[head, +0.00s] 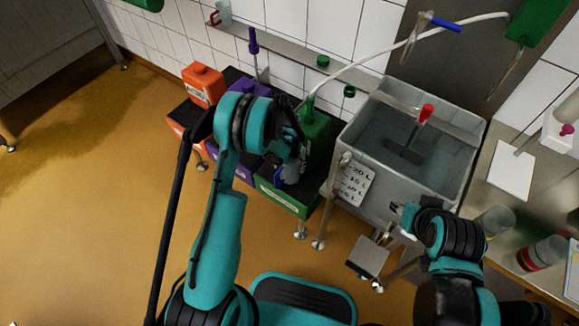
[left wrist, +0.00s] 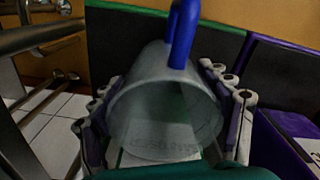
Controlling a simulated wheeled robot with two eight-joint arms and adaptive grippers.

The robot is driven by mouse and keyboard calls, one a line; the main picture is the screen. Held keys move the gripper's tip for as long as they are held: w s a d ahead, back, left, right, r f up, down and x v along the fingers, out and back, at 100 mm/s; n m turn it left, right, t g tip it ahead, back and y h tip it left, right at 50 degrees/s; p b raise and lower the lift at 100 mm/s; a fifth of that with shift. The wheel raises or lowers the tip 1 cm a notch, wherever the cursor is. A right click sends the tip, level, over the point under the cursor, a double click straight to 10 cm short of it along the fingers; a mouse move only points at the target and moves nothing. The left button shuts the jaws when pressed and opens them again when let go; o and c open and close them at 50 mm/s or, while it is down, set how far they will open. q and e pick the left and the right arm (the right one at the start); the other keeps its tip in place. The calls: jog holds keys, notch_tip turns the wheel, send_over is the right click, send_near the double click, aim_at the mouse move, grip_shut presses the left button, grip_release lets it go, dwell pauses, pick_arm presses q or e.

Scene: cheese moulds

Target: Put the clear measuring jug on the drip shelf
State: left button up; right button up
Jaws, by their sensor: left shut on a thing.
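The clear measuring jug (left wrist: 160,110) is between the fingers of my left gripper (head: 291,168), which is shut on it. In the left wrist view its round open mouth faces the camera and its blue handle (left wrist: 183,35) stands up at the top. In the head view the jug (head: 290,174) is small and partly hidden by the gripper, above the green-fronted stand. The drip shelf (head: 287,50) appears to be the narrow ledge along the tiled wall, behind and above the gripper.
A red-handled jug (head: 222,14) and a purple brush (head: 253,45) are at the ledge. An orange container (head: 203,84) and a green container (head: 314,128) stand on the coloured stands. A hose arches in front of the wall.

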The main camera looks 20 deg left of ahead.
pick_arm(q)
jog(key=shift+r, duration=0.1)
jog(key=o, duration=1.3)
jog(key=shift+c, duration=0.2)
